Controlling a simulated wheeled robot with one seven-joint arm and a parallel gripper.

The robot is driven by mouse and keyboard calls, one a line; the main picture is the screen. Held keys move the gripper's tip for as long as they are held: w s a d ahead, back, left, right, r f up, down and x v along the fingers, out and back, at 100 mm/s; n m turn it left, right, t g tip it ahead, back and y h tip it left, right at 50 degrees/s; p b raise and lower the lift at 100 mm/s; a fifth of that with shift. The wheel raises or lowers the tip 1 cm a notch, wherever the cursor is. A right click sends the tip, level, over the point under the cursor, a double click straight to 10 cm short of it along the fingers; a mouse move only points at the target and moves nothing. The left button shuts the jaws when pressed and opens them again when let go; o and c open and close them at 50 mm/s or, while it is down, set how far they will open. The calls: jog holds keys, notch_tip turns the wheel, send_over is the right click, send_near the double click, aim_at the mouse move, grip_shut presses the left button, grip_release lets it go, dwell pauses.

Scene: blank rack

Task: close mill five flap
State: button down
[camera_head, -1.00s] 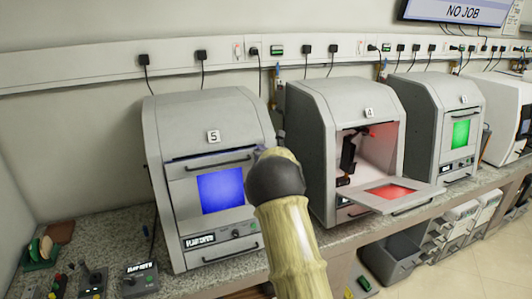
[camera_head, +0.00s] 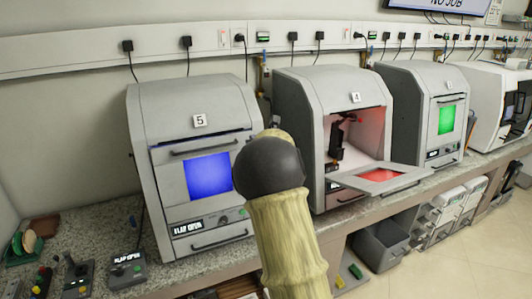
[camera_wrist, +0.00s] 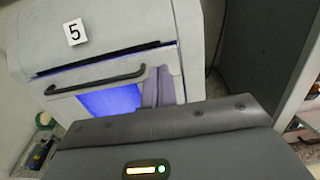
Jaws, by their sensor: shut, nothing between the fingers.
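Mill five (camera_head: 200,105) is a grey cabinet with a "5" label, on the left of the bench. Its flap (camera_head: 222,152) has a blue window and a dark bar handle. The flap is nearly upright, with a dark gap along its top edge, also seen in the wrist view (camera_wrist: 65,92). The panel below reads "FLAP OPEN". My gripper (camera_wrist: 160,78) is shut and empty, in front of the flap just right of the handle's end; whether it touches the flap I cannot tell. In the head view my arm hides the gripper and the mill's right edge.
Mill four (camera_head: 318,95) stands to the right with its flap (camera_head: 380,176) lowered outward over the bench edge. Another mill with a green window (camera_head: 446,120) stands beyond. A small control box (camera_head: 127,268) and coloured items lie on the bench at left.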

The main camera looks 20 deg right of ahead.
jog(key=s+d+r+b, duration=0.1)
jog(key=s+b, duration=0.1)
jog(key=s, duration=0.5)
jog(key=shift+d, duration=0.2)
jog(key=c, duration=2.1)
grip_release()
jog(key=shift+w, duration=0.15)
jog(key=o, duration=0.6)
jog(key=shift+s+f+m, duration=0.2)
jog(key=shift+m, duration=0.3)
jog(key=s+a+f+m+g+h, duration=0.35)
jog(key=s+f+m+g, duration=0.25)
jog(key=s+f+m, duration=1.1)
jog(key=s+a+f+m+g+y, duration=0.1)
jog(key=s+a+f+m+g, duration=0.1)
jog(key=s+m, duration=0.6)
jog(key=s+a+f+m+g+y, duration=0.1)
jog(key=s+a+m+g, duration=0.4)
jog(key=m, duration=0.5)
jog(key=s+a+f, duration=0.1)
jog(key=s+a, duration=0.1)
jog(key=s, duration=0.1)
jog(key=shift+s+m+g, duration=0.3)
jog(key=shift+m, duration=0.1)
